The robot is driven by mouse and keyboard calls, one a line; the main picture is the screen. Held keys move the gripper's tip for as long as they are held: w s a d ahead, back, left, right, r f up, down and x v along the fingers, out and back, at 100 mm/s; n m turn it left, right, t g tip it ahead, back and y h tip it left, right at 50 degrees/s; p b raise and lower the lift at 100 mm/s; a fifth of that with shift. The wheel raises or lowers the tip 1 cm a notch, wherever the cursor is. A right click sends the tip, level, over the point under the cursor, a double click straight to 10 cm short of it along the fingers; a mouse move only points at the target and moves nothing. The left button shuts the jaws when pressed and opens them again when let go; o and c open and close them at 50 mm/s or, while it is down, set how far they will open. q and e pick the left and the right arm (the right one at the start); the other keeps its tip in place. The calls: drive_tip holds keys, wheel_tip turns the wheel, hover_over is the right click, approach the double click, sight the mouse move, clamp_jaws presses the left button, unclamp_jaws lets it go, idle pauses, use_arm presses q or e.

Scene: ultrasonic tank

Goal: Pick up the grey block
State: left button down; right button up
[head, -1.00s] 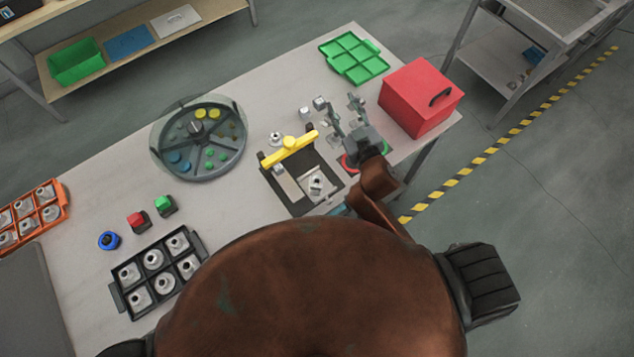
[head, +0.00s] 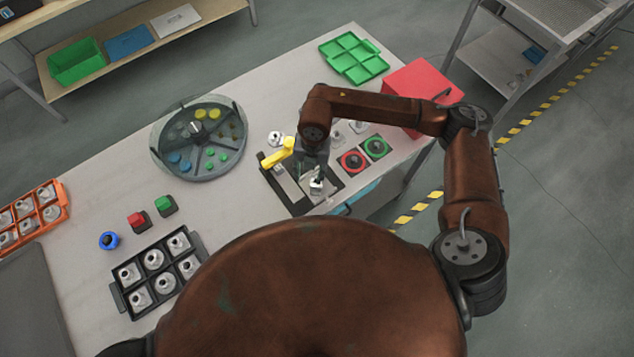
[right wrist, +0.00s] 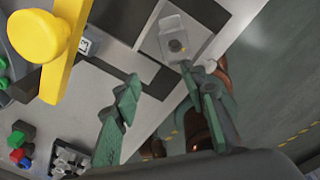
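A light grey block with a dark round hole (right wrist: 174,38) sits on a pale plate in the black fixture (head: 277,190); in the head view it shows as a small grey piece (head: 316,187), partly covered by my right gripper. My right gripper (head: 319,174) is above the fixture, pointing down. In the right wrist view its two green-grey fingers (right wrist: 159,74) are spread apart with nothing between them, and the block lies just beyond the right fingertip. I cannot tell the exact height between them. My left gripper is not in view.
A yellow clamp bar (head: 277,155) stands over the fixture, close left of the gripper. A red box (head: 408,80), a round divided tray (head: 200,170) and a black parts tray (head: 116,299) share the table.

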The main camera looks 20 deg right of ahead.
drive_tip(key=d, duration=0.1)
drive_tip(key=w+d+f+h, duration=0.1)
drive_tip(key=shift+d+f, duration=0.3)
drive_tip(key=shift+d, duration=0.05)
drive_tip(key=f+p, duration=0.2)
drive_tip(key=f, duration=0.3)
drive_tip(key=shift+s, duration=0.2)
drive_tip(key=shift+f, duration=0.55)
drive_tip(key=shift+a, duration=0.1)
clamp_jaws()
drive_tip(key=shift+r, duration=0.15)
